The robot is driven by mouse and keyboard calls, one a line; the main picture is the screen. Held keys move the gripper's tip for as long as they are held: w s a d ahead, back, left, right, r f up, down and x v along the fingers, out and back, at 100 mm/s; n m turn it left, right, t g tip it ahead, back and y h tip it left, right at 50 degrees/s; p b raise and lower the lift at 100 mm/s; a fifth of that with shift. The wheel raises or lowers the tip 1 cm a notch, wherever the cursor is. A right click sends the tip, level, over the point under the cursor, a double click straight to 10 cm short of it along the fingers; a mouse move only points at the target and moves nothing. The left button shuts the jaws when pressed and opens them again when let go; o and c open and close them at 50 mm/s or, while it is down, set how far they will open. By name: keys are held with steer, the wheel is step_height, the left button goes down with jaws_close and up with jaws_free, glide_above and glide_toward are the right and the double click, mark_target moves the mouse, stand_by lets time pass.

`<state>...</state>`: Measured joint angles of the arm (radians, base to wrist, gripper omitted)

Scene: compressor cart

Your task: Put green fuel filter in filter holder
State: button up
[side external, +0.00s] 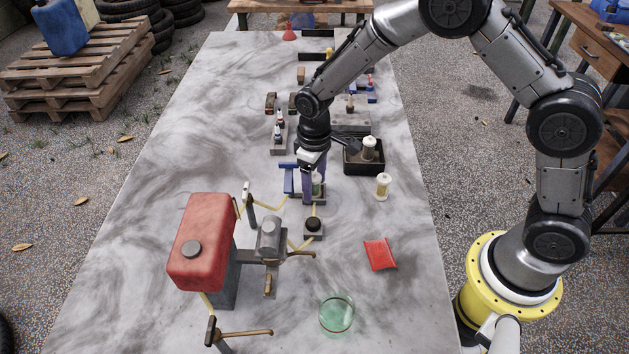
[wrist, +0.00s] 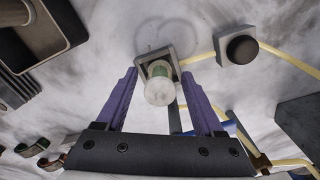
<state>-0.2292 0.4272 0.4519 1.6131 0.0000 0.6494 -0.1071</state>
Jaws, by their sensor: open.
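The green fuel filter (wrist: 158,86), with a pale round cap and a green body, stands at the square grey filter holder (wrist: 146,54) in the wrist view. Its lower end is within the holder's outline; how deep it sits cannot be told. In the side view the filter (side external: 318,188) shows partly between the fingers, over the holder (side external: 320,200). My gripper (side external: 314,194) points down there with its purple fingers open. In the wrist view the fingers (wrist: 159,76) stand on either side of the filter with gaps visible.
A black tray (side external: 361,169) holds a pale-capped filter (side external: 369,147). Another pale filter (side external: 383,186) stands on the table. A blue-handled valve (side external: 288,178) is close left of my gripper. A red tank (side external: 202,240), black button box (side external: 313,228), red piece (side external: 380,254) and green glass dish (side external: 337,314) stand nearer.

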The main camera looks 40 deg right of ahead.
mark_target(316, 173)
step_height(316, 173, up, 11)
steer(key=shift+f, duration=0.1)
steer(key=shift+s+d+r, duration=0.1)
steer(key=shift+r, duration=0.9)
steer(key=s+d+r+m+t, duration=0.1)
steer(key=s+d+r+t, duration=0.1)
steer(key=s+d+r, duration=0.5)
steer(key=s+d+r+m+t, duration=0.1)
steer(key=s+r+m+t, duration=0.1)
steer(key=s+r, duration=0.65)
steer(key=s+d+f+t, duration=0.1)
steer(key=s+f, duration=0.3)
steer(key=s, duration=0.6)
steer(key=shift+s+d+m+t, duration=0.15)
steer(key=shift+d+m+t, duration=0.15)
steer(key=shift+d+m, duration=0.1)
